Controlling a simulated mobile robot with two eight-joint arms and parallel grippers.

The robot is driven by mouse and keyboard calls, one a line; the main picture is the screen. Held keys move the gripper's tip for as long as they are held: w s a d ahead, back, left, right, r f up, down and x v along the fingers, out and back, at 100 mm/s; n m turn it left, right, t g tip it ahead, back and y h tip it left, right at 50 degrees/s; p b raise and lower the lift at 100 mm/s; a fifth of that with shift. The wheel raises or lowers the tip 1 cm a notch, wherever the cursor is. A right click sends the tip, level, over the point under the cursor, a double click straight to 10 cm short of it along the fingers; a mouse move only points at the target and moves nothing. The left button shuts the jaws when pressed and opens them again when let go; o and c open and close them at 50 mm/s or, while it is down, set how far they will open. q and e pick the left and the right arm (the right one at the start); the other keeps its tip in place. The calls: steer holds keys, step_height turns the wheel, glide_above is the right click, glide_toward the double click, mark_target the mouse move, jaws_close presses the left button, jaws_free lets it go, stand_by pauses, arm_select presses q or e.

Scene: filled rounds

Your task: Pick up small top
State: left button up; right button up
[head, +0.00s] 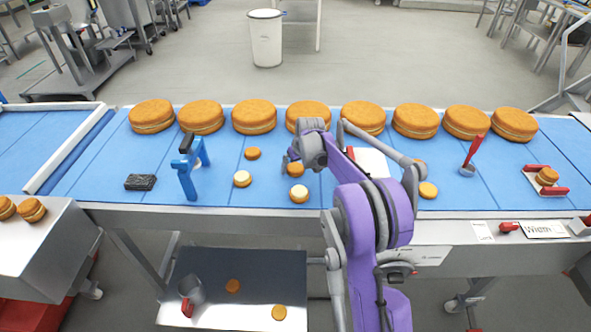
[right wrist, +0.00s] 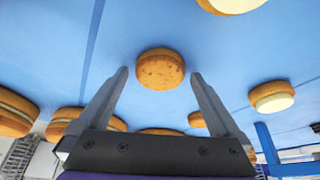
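Small plain brown tops lie on the blue belt. One small top (head: 295,169) is just below my right gripper (head: 291,158) in the head view. In the right wrist view this small top (right wrist: 160,69) shows between the two spread fingertips (right wrist: 160,75), with a gap on both sides. The right gripper is open and holds nothing. Two small rounds with pale cream tops (head: 242,178) (head: 299,194) lie nearby. My left gripper is not in view.
Several large filled rounds (head: 254,117) line the belt's far edge. A blue stand-like tool (head: 187,168) and a dark block (head: 140,182) are at left. A red-handled tool (head: 472,155) and a small tray (head: 545,190) are at right. A lower shelf (head: 255,262) holds more small rounds.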

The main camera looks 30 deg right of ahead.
mark_target(296, 168)
steer(key=c, duration=0.7)
steer(key=shift+c, duration=0.2)
step_height(296, 168, up, 9)
steer(key=s+a+r+b, duration=0.15)
steer(key=s+a, duration=0.35)
steer(key=s, duration=0.6)
steer(key=shift+w+d+f+b, duration=0.15)
steer(key=shift+f+b, duration=1.75)
steer(key=shift+f, duration=0.5)
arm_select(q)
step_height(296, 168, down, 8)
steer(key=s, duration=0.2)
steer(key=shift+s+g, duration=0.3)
arm_select(e)
steer(key=shift+f, duration=0.55)
